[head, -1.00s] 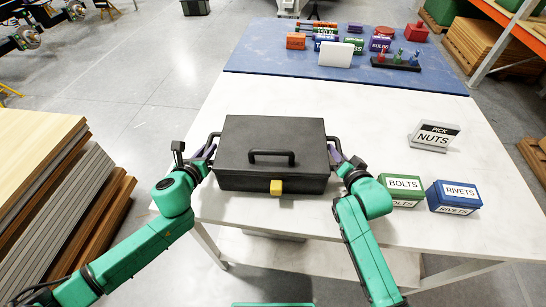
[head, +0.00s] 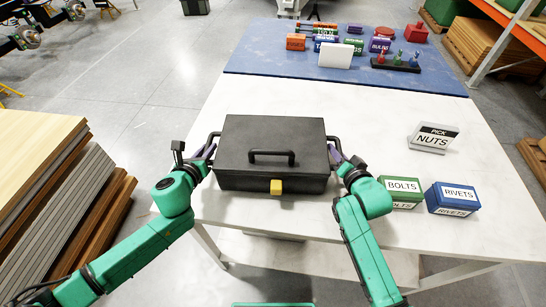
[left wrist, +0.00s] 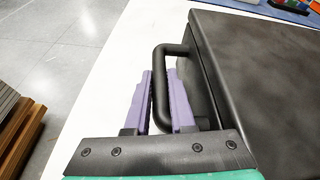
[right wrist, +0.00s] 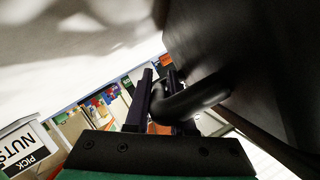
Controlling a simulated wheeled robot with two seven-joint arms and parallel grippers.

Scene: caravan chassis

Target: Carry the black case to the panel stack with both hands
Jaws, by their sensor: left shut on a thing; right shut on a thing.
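The black case (head: 236,138) sits shut on the white table, with a top handle, a yellow latch (head: 276,186) and a handle on each side. My left gripper (head: 210,150) is at its left side. In the left wrist view its purple fingers (left wrist: 160,95) are shut around the left side handle (left wrist: 160,70). My right gripper (head: 337,156) is at the right side. In the right wrist view its fingers (right wrist: 158,88) are shut on the right side handle (right wrist: 200,95). The panel stack (head: 45,150) stands on the floor at the left, apart from the table.
On the white table (head: 370,115), a green bolts box (head: 401,190) and a blue rivets box (head: 453,196) stand close to my right arm. A blue mat (head: 260,55) with small boxes lies behind. Floor shows between stack and table.

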